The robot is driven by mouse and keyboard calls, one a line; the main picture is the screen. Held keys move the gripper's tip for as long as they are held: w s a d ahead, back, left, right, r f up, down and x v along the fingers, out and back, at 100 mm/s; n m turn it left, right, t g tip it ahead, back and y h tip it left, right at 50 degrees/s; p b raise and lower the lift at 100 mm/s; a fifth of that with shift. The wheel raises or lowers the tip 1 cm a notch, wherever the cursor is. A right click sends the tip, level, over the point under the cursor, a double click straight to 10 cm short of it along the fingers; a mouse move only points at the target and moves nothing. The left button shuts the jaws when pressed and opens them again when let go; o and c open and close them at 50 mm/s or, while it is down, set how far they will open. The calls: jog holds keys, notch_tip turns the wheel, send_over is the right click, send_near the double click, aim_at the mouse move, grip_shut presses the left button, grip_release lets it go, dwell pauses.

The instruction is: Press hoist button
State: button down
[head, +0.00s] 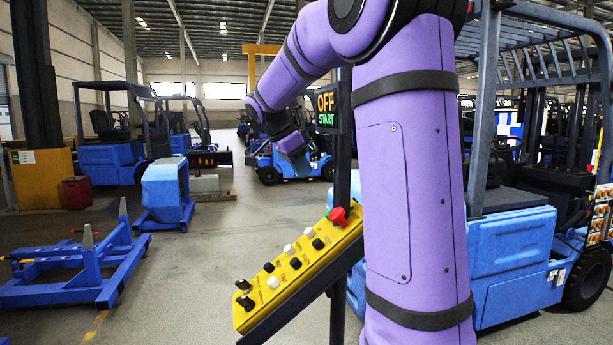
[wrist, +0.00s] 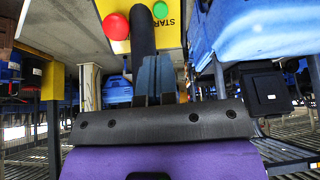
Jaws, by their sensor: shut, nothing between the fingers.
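A sloped yellow control panel (head: 292,272) stands in the head view, with several black and white buttons and a red mushroom button (head: 338,216) at its upper end. Which one is the hoist button I cannot read. My gripper (head: 299,158) is beyond and above the panel, apart from it, partly lost against the forklifts behind. In the wrist view my gripper (wrist: 155,72) is shut and empty. Past its fingertips are a yellow face (wrist: 173,35) marked START, a red round button (wrist: 116,26) and a green button (wrist: 160,10). A dark cylinder lies between them and the fingers.
A dark sign (head: 327,108) reading OFF and START hangs on a dark post beside the panel. A large blue forklift (head: 515,250) stands at right. A blue floor frame (head: 80,270) and a blue block (head: 167,190) are at left. The floor between is clear.

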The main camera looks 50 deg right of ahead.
aim_at(328, 212)
jog(key=x, duration=1.2)
jog(key=shift+r, duration=0.1)
